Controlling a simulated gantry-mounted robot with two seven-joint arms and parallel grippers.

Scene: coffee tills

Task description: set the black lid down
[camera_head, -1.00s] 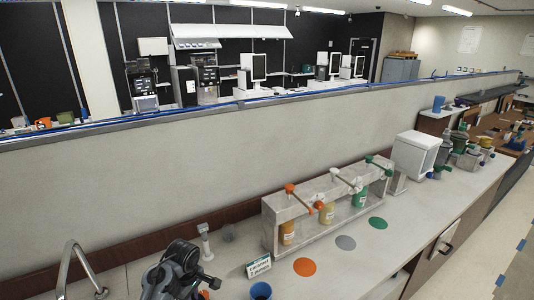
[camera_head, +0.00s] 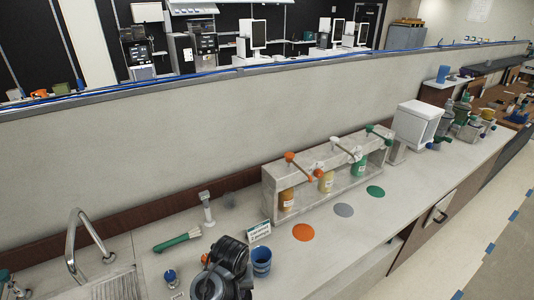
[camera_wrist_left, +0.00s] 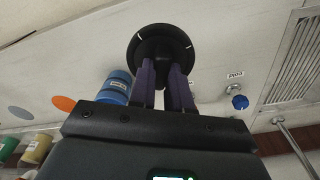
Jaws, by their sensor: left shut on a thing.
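In the left wrist view, the black lid (camera_wrist_left: 160,46) is a round dark disc with a darker centre and small white marks near its rim. The two purple fingers of my left gripper (camera_wrist_left: 164,80) are shut on it. The lid is over the pale counter (camera_wrist_left: 210,60); I cannot tell whether it touches it. In the head view, my dark left arm is at the bottom, beside a blue cup (camera_head: 261,262), and its fingers and the lid cannot be made out. The cup also shows left of the fingers in the wrist view (camera_wrist_left: 117,84). My right gripper is not in view.
A dispenser rack (camera_head: 270,193) stands behind orange (camera_head: 303,232), grey (camera_head: 344,210) and green (camera_head: 375,191) discs. A small sign (camera_head: 258,232), a green-handled brush (camera_head: 178,241), a blue knob (camera_head: 170,276) and a sink tap (camera_head: 72,240) are nearby. Bare counter lies right of the cup.

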